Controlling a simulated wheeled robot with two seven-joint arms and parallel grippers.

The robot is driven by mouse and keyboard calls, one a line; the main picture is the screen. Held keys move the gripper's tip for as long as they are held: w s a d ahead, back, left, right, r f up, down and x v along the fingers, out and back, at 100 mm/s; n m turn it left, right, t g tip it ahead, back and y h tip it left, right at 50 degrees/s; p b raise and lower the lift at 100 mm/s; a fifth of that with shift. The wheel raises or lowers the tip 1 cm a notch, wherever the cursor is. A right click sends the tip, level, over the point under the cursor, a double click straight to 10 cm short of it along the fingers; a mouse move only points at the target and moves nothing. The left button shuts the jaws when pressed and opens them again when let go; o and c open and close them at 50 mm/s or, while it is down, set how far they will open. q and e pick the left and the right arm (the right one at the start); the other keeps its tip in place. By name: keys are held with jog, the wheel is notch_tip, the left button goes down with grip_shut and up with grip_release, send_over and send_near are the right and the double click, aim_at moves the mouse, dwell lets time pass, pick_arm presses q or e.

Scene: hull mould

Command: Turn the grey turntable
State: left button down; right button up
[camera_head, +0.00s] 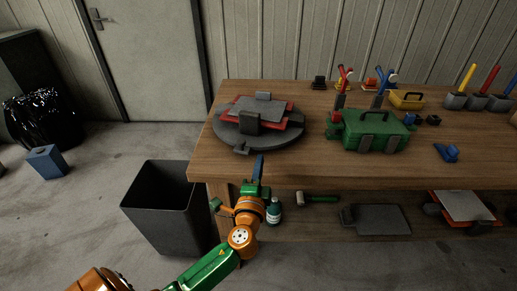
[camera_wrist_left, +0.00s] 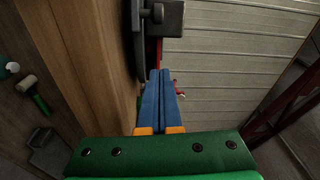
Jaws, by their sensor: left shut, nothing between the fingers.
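The grey turntable (camera_head: 228,134) is a dark round disc near the left end of the workbench. A red and grey mould with a grey block (camera_head: 250,122) sits on it. A small grey lug (camera_head: 242,150) sticks out at the disc's front rim. My left gripper (camera_head: 260,158) has its blue fingers together, pointing up at the bench's front edge, just right of the lug. It looks apart from the turntable. In the left wrist view the shut fingers (camera_wrist_left: 160,72) are empty, with the disc's dark edge (camera_wrist_left: 138,40) and a grey block (camera_wrist_left: 168,18) ahead. My right gripper is out of view.
A green toolbox (camera_head: 370,132) stands on the workbench (camera_head: 310,165) right of the turntable. Coloured tools and grey holders line the back. A black bin (camera_head: 165,205) stands below the bench's left end. A lower shelf holds a bottle, a hammer and a tray (camera_head: 378,219).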

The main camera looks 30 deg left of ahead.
aim_at(262, 146)
pick_arm(q)
jog(key=x, duration=0.7)
jog(key=shift+w+a, duration=0.3)
jog(key=shift+a, duration=0.05)
jog(key=shift+s+a+f+p, duration=0.1)
jog(key=shift+s+a+p, duration=0.1)
jog(key=shift+s+a, duration=0.3)
jog(key=shift+s+a+f+p, duration=0.1)
jog(key=shift+s+a+p, duration=0.1)
jog(key=shift+a, duration=0.55)
jog(key=shift+s+a, duration=0.35)
jog(key=shift+s, duration=0.05)
jog(key=shift+w, duration=0.1)
jog(key=shift+f, duration=0.1)
jog(key=shift+a, duration=0.1)
